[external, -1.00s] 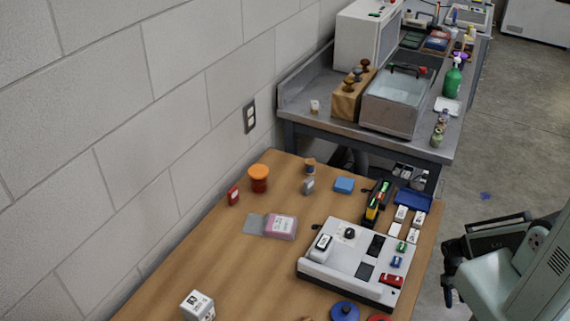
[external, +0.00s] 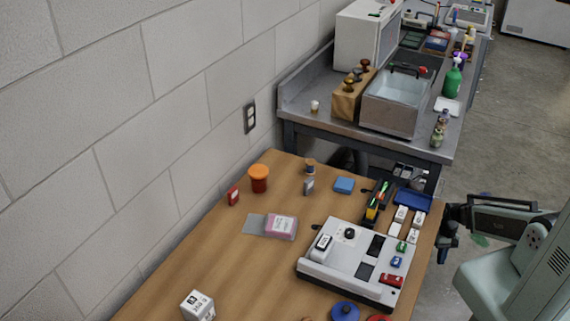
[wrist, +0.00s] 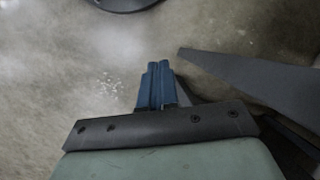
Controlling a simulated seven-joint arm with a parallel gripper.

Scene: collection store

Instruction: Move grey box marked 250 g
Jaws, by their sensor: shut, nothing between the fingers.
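A small grey box (external: 308,187) stands upright on the wooden table, near the corked jar; it may be the one marked 250 g, but its marking is too small to read. My gripper (external: 442,256) hangs just off the right edge of the table, well away from that box. In the wrist view its blue fingers (wrist: 157,68) are together with nothing between them, above bare concrete floor. No box shows in the wrist view.
A white device (external: 345,262) with small coloured blocks fills the table's right side. Near it are several small white boxes (external: 401,214) and a blue tray (external: 413,199). A white marked cube (external: 198,306) is at the front left.

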